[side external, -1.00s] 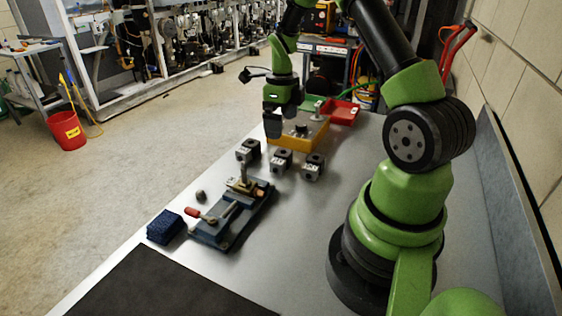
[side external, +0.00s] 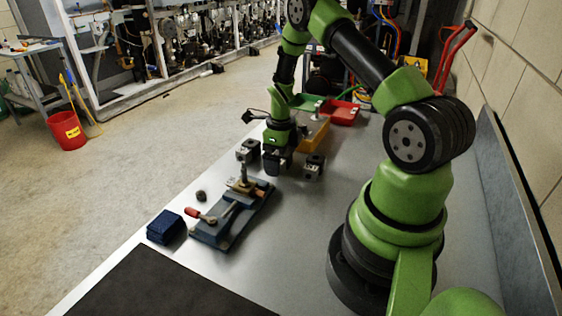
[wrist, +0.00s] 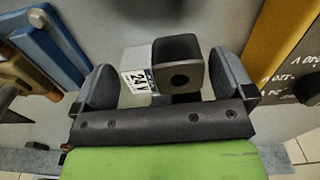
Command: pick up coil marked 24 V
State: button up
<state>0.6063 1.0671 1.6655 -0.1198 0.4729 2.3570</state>
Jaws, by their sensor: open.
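The coil marked 24 V (wrist: 178,72) is a black block with a white label on its left side. In the wrist view it lies between the two fingers of my open gripper (wrist: 166,82), with a gap at the left finger and a smaller one at the right. In the side view my gripper (side external: 277,165) is down at the middle of the row of coils and hides this coil. Another coil (side external: 248,150) stands to its left and one more (side external: 314,167) to its right; I cannot read their labels.
A blue clamp fixture (side external: 225,220) with a red-tipped handle lies in front, beside a dark blue block (side external: 164,227) and a small dark knob (side external: 201,196).

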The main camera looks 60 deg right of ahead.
jog(key=c, duration=0.9)
